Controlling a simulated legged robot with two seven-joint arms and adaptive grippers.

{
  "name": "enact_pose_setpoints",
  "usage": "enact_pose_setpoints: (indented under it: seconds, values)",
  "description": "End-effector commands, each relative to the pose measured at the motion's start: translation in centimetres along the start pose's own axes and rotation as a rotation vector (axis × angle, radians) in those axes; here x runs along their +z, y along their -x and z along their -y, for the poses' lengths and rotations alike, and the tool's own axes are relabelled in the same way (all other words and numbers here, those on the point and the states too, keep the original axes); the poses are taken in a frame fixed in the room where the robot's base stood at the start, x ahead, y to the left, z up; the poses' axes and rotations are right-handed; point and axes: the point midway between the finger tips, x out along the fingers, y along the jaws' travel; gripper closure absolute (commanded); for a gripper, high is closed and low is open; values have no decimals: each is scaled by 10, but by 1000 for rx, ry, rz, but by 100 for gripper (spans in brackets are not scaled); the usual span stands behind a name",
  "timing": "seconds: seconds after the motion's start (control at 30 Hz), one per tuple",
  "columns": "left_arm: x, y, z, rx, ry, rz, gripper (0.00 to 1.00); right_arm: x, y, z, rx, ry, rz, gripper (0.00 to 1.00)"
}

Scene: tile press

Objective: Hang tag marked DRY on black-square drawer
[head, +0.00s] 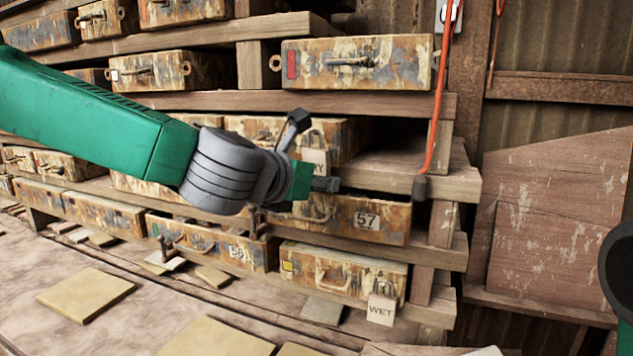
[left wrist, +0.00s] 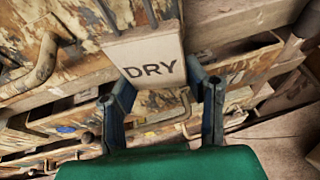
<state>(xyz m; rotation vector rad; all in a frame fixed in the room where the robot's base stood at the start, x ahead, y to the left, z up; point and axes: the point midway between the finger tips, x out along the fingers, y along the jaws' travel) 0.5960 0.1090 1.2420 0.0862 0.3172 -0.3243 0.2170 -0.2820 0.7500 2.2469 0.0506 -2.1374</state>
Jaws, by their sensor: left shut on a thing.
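My left gripper (head: 312,152) is shut on the pale tag (head: 316,158), in front of the middle shelves. In the left wrist view the tag (left wrist: 150,58) reads DRY and sits between the fingers (left wrist: 162,86), its dark shackle reaching up past the frame edge. A worn drawer (head: 258,128) stands behind the gripper and is partly hidden by it. I cannot make out a black square on any drawer. A tag reading WET (head: 381,309) hangs on the lower drawer with a yellow square (head: 287,267). My right gripper is not in view.
Drawer 57 (head: 397,224) lies just below the gripper, and drawer 56 (head: 185,238) is at lower left. A red-square drawer (head: 400,68) is above. A red cable (head: 439,95) hangs right of the gripper. Loose tiles (head: 86,295) lie on the surface below.

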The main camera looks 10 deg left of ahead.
Motion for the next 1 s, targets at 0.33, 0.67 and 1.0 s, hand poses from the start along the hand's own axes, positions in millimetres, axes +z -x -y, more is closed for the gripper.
enact_pose_setpoints:
  seconds: [0.33, 0.67, 1.0]
  values:
    - [-1, 0, 0, 1, 1, -1, 36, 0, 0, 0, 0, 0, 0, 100]
    - [0, 21, 0, -1, 2, 0, 36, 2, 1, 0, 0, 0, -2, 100]
    - [-1, 90, -2, -1, 2, 0, 36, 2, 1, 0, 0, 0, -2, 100]
